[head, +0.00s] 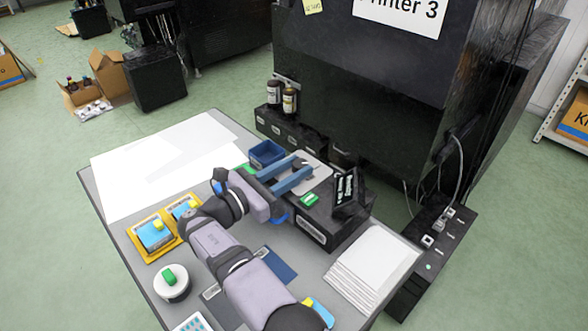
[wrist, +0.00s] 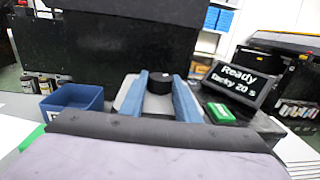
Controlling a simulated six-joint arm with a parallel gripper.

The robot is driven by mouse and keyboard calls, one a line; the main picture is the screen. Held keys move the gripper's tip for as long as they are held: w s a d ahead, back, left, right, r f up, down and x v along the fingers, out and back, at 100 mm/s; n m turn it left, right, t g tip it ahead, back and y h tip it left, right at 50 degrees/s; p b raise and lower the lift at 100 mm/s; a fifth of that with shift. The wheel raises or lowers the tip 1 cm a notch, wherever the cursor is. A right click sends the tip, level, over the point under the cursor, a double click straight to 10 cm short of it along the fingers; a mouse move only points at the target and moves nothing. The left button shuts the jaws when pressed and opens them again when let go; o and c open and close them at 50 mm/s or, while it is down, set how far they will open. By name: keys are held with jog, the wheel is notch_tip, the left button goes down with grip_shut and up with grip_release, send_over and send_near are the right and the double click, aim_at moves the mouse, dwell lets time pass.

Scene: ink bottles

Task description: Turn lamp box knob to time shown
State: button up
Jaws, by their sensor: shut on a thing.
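The lamp box (head: 325,222) is a dark box at the table's back edge, with a light plate on top. Its round black knob (wrist: 159,83) stands on that plate; the knob also shows in the head view (head: 299,164). My gripper (head: 296,168) has its two blue fingers on either side of the knob, shut on it. The wrist view shows the fingers (wrist: 163,88) with the knob between them near the tips. The knob's pointer mark cannot be made out.
A green button (head: 310,199) sits on the box near the display. A blue open bin (head: 266,153) stands left of the fingers. White paper stacks (head: 372,266) lie at right. Yellow trays with blue pads (head: 155,235) lie at left. The large black printer (head: 375,100) stands behind.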

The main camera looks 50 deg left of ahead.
aim_at(268, 183)
jog(key=shift+a+r, duration=0.1)
jog(key=shift+r, duration=0.1)
jog(key=o, duration=1)
jog(key=shift+f, duration=0.15)
jog(key=shift+o, duration=0.2)
jog(key=shift+s, duration=0.15)
jog(key=shift+s+a, duration=0.2)
jog(key=shift+s, duration=3.35)
